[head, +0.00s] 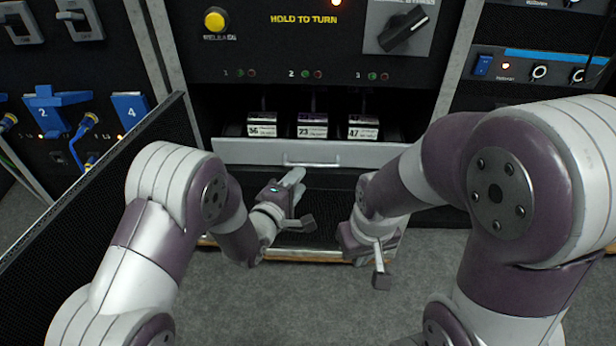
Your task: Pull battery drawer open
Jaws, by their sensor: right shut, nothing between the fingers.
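The battery drawer has a pale grey front panel (237,152) with a slim bar handle (312,163) across its middle. It stands out from the dark bay, and three batteries marked 36 (262,125), 23 (312,125) and 47 (363,127) show behind its upper edge. My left gripper (304,224) is below the handle and apart from it; whether its fingers are parted is unclear. My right gripper (381,278) is shut and empty, lower and to the right of the handle. Neither gripper touches the drawer.
Above the bay are a yellow button (214,20) and a black rotary knob (404,30). A dark slanted panel (95,180) stands at the left, near my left arm. Blue connectors (48,110) with cables are beyond it. Grey floor (330,310) lies below.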

